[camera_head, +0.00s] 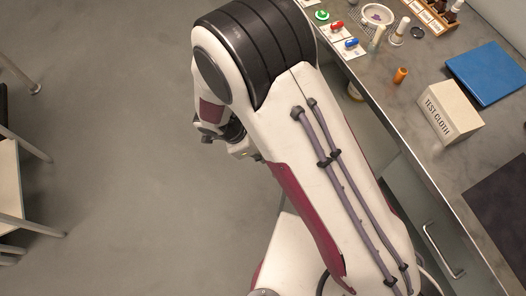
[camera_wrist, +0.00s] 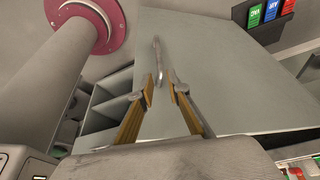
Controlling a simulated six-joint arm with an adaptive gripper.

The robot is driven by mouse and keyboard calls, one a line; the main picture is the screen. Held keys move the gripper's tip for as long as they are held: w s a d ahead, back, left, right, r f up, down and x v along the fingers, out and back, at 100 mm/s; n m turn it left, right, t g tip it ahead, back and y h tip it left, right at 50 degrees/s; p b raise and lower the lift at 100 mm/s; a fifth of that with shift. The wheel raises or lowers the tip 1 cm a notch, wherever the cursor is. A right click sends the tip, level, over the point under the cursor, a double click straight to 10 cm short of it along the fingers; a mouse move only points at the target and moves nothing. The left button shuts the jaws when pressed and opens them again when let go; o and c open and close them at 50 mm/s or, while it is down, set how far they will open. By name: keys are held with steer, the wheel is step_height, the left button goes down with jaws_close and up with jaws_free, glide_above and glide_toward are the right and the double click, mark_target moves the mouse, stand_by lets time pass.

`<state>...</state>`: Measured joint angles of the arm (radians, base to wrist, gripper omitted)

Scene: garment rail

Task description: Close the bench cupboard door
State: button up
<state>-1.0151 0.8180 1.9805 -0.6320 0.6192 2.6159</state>
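In the wrist view a grey-green panel (camera_wrist: 215,70), which looks like the cupboard door, fills the middle. Its metal bar handle (camera_wrist: 158,50) runs up from my fingertips. My gripper (camera_wrist: 162,84) has a gap between its yellow-sided fingers, and the lower end of the handle lines up with that gap. I cannot tell whether the fingers touch the handle. Left of the panel, open shelf compartments (camera_wrist: 104,108) show.
The bench top (camera_head: 400,110) carries a white TEST CLOTH box (camera_head: 450,110), a blue folder (camera_head: 487,72), an orange vial (camera_head: 400,75) and small labware. A stool or chair (camera_head: 12,185) stands at far left. The floor (camera_head: 120,120) between is clear.

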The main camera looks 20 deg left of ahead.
jaws_close()
steer(key=w+a+r+n+g, duration=0.1)
steer(key=a+r+n, duration=0.1)
steer(key=n, duration=1.3)
steer(key=w+a+r+n+g+y, duration=0.1)
steer(key=a+r+n, duration=0.1)
steer(key=n, duration=1.2)
steer(key=shift+w+a+n, duration=0.2)
steer(key=shift+a+n, duration=0.2)
steer(key=shift+a, duration=0.3)
